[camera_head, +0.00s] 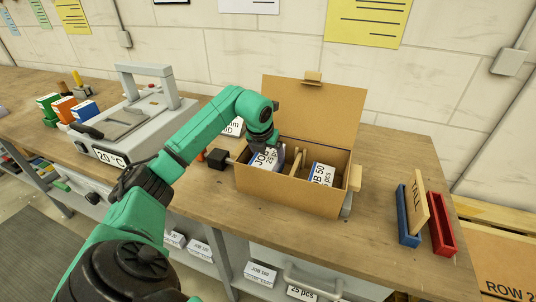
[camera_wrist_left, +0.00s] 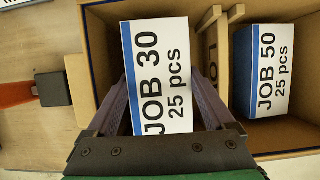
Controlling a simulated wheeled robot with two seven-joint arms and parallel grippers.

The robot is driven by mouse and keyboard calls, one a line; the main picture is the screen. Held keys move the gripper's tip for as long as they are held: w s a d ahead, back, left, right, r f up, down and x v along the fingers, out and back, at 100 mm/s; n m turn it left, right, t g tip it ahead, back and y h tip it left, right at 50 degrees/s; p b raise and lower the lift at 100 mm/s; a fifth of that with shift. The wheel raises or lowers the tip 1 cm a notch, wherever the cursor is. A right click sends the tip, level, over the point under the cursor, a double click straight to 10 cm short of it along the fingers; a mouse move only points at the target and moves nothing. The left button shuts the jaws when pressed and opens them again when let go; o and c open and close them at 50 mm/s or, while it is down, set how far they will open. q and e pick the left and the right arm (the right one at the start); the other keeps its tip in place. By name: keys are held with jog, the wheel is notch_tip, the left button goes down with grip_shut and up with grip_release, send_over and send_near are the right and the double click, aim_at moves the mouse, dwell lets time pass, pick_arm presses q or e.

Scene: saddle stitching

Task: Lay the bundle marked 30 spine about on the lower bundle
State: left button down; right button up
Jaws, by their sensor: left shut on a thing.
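The bundle marked JOB 30, 25 pcs (camera_wrist_left: 157,75) is a white block with a blue side edge. It is between the two fingers of my left gripper (camera_wrist_left: 163,98), shut on it, in the left compartment of the open cardboard box (camera_head: 290,197). In the head view the JOB 30 bundle (camera_head: 263,160) shows at the box's left, partly covered by my gripper (camera_head: 279,157). No lower bundle is visible beneath it; whether it rests on anything is hidden. My right gripper is not in view.
A wooden divider (camera_head: 297,163) separates the JOB 50 bundle (camera_head: 320,174) in the right compartment. The box lid (camera_head: 315,108) stands open behind. Blue (camera_head: 406,218) and red (camera_head: 440,224) trays stand right of the box, and a grey machine (camera_head: 135,125) stands left. Bare bench lies between box and trays.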

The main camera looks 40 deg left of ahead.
pick_arm(q)
jog(key=shift+f+b, duration=0.25)
jog(key=shift+b, duration=0.05)
grip_release()
jog(key=v, duration=1.2)
jog(key=shift+r, duration=0.35)
jog(key=shift+s+d, duration=0.1)
